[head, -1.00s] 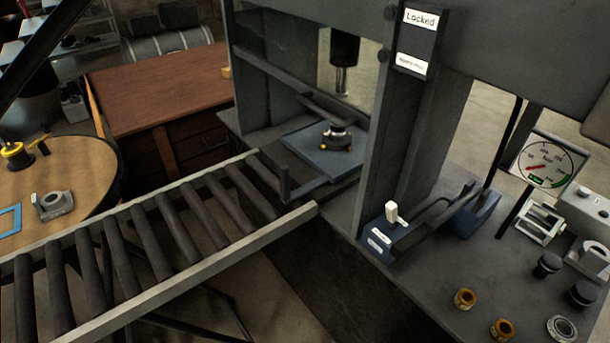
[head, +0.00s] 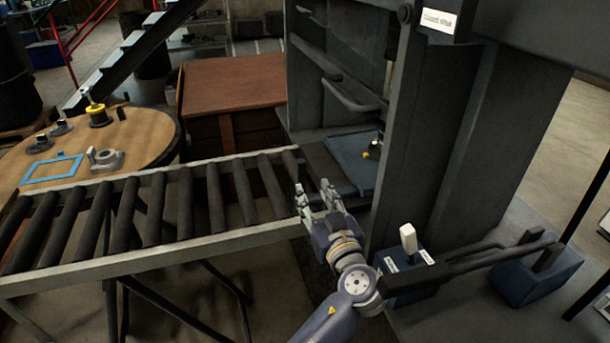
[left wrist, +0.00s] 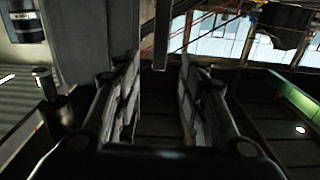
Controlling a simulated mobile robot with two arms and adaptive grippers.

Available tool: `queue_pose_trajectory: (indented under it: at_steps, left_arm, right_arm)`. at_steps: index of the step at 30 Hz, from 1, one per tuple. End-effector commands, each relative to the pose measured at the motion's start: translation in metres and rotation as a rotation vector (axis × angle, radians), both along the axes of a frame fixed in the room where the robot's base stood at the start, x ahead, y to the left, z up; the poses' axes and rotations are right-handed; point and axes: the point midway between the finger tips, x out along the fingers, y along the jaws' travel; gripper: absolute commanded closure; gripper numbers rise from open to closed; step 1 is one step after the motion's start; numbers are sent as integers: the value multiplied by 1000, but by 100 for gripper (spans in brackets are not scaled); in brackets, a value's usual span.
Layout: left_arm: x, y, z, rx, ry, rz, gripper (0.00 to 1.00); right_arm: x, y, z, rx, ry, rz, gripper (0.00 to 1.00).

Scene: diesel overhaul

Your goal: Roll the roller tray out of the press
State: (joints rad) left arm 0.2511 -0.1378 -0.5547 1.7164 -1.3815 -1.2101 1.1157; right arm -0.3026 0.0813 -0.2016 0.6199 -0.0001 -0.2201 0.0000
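The blue roller tray (head: 350,160) sits inside the press (head: 420,130), partly hidden by the press's upright and my arm. My left gripper (head: 315,190) is at the front of the press opening, at the right end of the roller track (head: 180,205), near the tray's front edge. Its fingers are apart in the left wrist view (left wrist: 158,90), and I see nothing clasped between them. The tray's front handle is not clear behind the gripper. My right gripper is not in view.
The roller track runs left from the press, and its rollers are bare. A blue pump block with a white knob (head: 408,240) and a dark lever (head: 470,265) stand right of my arm. A round wooden table (head: 140,130) and a brown cabinet (head: 230,90) lie behind the track.

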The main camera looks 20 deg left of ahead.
Motion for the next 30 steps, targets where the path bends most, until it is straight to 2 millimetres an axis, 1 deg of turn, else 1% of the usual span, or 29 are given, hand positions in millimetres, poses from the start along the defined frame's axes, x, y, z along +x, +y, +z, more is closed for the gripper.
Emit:
queue_pose_trajectory:
  at_steps: [3,6,12,15,21,29,30]
  left_arm:
    - [14,11,3,5,2,2,62]
    - [30,21,3,7,4,0,62]
    - [62,42,2,7,4,0,62]
    - [73,49,1,5,6,-1,62]
    - [85,57,-1,4,7,-1,62]
    - [86,58,-1,2,6,-2,62]
    - [86,58,-1,3,7,-2,66]
  right_arm:
    - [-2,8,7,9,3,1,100]
    - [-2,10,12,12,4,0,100]
    - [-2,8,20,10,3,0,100]
    - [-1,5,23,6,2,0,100]
    - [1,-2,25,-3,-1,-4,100]
    - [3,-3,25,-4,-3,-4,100]
    - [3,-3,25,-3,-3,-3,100]
